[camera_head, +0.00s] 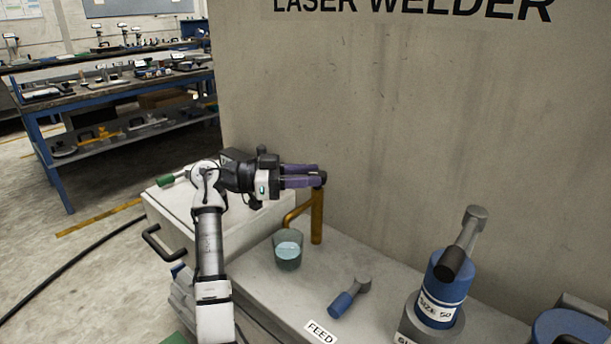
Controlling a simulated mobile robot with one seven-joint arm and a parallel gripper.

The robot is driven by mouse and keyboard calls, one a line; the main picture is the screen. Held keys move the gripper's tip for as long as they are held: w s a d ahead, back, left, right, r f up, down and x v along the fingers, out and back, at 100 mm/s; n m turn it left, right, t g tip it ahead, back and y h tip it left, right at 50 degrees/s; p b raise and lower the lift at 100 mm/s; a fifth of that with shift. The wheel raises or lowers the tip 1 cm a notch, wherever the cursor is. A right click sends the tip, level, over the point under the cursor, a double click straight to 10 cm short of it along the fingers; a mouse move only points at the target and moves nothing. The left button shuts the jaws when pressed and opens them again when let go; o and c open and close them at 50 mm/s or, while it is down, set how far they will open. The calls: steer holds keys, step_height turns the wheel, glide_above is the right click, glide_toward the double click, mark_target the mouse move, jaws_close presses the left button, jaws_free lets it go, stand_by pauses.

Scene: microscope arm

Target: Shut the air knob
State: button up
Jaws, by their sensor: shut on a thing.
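My gripper (316,175), with purple fingers, reaches right to the top of an upright brass pipe (317,222) on the grey bench. Its fingers are closed on the small brownish knob (323,178) at the pipe's top, most of which they hide. No label reading "air" shows, so I cannot tell by name whether this is the air knob. A bent brass spout (294,213) comes off the pipe to the left.
A glass of bluish liquid (288,250) stands below the spout. A blue-handled lever (349,296) by the FEED label (321,332) lies in front. A blue "SIZE 50" cylinder (441,293) with a grey-headed lever stands right. The welder wall (400,150) rises close behind.

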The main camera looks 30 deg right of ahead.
steer(key=shift+s+d+f, duration=0.1)
steer(key=o, duration=1)
steer(key=v, duration=0.7)
steer(key=shift+a+b, duration=0.25)
steer(key=shift+b, duration=0.05)
